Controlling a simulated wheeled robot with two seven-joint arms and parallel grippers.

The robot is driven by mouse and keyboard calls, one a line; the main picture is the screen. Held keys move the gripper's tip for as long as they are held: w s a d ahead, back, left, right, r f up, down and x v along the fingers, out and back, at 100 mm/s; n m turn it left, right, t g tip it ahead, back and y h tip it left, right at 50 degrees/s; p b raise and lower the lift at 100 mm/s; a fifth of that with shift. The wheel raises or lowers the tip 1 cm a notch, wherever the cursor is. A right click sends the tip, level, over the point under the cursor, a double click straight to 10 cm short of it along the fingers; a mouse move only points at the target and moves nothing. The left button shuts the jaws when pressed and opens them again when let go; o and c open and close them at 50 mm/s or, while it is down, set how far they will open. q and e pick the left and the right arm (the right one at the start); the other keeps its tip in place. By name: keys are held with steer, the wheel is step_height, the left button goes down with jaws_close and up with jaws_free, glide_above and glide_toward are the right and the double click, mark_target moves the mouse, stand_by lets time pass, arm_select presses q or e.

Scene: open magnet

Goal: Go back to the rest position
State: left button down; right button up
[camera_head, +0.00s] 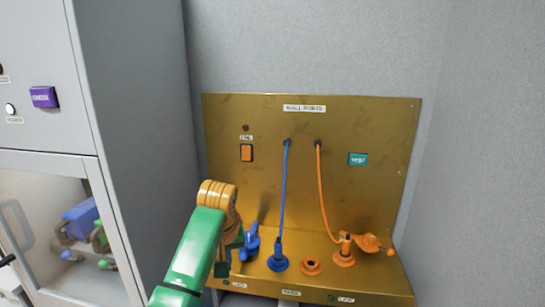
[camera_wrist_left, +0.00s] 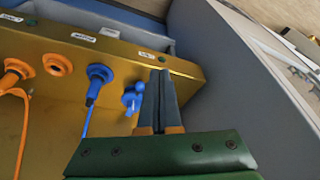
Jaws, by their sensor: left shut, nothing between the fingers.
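My left gripper (camera_head: 222,268) is low at the left end of the brass wall panel (camera_head: 360,120), with its green and orange arm coming up from below. In the left wrist view its two dark fingers (camera_wrist_left: 160,73) are together and empty. They point at the panel's ledge, beside a blue handle (camera_wrist_left: 132,98). That handle also shows in the head view (camera_head: 252,243), just right of my gripper; I cannot tell whether they touch. My right gripper is not in view.
A blue-cabled plug (camera_head: 278,258) sits in a blue socket. An orange socket (camera_head: 311,265) is empty. An orange-cabled plug (camera_head: 344,246) stands in its socket beside an orange handle (camera_head: 372,243). A grey cabinet (camera_head: 135,120) stands close on the left.

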arm_select(q)
step_height(320, 180, down, 16)
steer(key=a+m, duration=0.1)
steer(key=a, duration=0.1)
steer(key=s+a+f+m+g+b, duration=0.1)
steer(key=s+f, duration=0.5)
steer(key=f, duration=0.4)
steer(key=s+a+f+m+b, duration=0.1)
steer(key=s+f, duration=0.5)
steer(key=f, duration=0.4)
steer(key=s+a+f+m, duration=0.1)
steer(key=s+f, duration=0.4)
steer(key=s, duration=0.5)
steer(key=s+a+f+g+b, duration=0.1)
steer(key=s+f, duration=0.4)
steer(key=s, duration=0.6)
steer(key=s+a+f+m+h, duration=0.1)
steer(key=s+a+f, duration=0.1)
steer(key=s+f, duration=0.4)
steer(key=s, duration=0.5)
steer(key=shift+a+m+b, duration=0.25)
steer(key=shift+m+b, duration=0.05)
steer(key=c, duration=1.6)
jaws_free()
steer(key=shift+s, duration=0.1)
